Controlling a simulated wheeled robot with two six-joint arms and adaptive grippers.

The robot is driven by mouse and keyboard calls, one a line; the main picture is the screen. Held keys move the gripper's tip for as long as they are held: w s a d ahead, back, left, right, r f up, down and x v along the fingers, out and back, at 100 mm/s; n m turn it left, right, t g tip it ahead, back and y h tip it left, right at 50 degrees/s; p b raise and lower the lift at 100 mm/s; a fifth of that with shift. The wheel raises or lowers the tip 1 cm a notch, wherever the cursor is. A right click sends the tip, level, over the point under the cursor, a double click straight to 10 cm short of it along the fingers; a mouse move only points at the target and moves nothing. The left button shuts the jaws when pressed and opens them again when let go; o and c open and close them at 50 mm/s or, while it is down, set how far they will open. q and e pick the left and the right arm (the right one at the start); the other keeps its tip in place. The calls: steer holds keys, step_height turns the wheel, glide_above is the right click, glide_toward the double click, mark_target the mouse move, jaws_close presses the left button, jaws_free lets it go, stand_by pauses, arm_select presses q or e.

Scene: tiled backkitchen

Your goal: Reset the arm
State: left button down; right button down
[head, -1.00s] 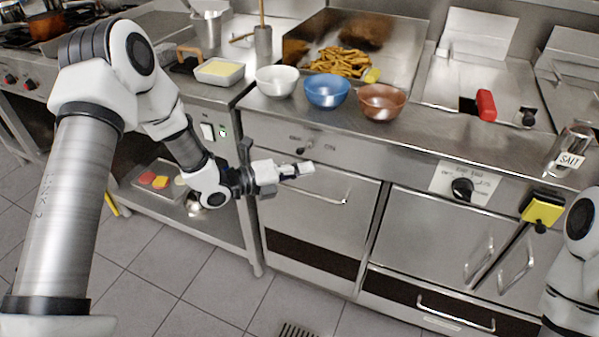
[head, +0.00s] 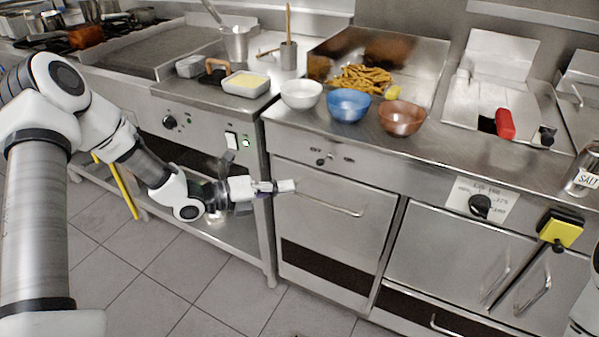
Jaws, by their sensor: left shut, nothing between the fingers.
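My left arm comes in from the left in the head view. Its gripper (head: 284,187) is shut and empty. It points right, in front of the steel cabinet door (head: 330,215) and below the counter's front edge. I cannot tell whether it touches the door. At the lower right edge only a small part of my right arm shows, and its gripper is out of view.
On the counter stand a white bowl (head: 301,95), a blue bowl (head: 349,106) and a brown bowl (head: 402,118). Fries (head: 362,79) lie behind them. Grey floor is free below.

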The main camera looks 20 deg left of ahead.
arm_select(q)
steer(key=s+d+f+n+g+y+p, duration=0.25)
steer(key=s+d+f+g+p, duration=0.35)
steer(key=s+d+f+p, duration=0.3)
steer(key=s+d+f+n+g+y+p, duration=0.15)
steer(key=s+f+n+g+y, duration=0.35)
steer(key=s+n, duration=0.55)
steer(key=s+a+f+n+y, duration=0.1)
steer(key=s+a+n+y, duration=0.1)
steer(key=s+n, duration=0.3)
steer(key=s+a+f+n+y, duration=0.1)
steer(key=s+a+n, duration=0.4)
steer(key=n, duration=0.9)
steer(key=shift+s+f+g+y, duration=0.3)
steer(key=shift+s+g+y, duration=0.1)
steer(key=shift+s+y, duration=0.1)
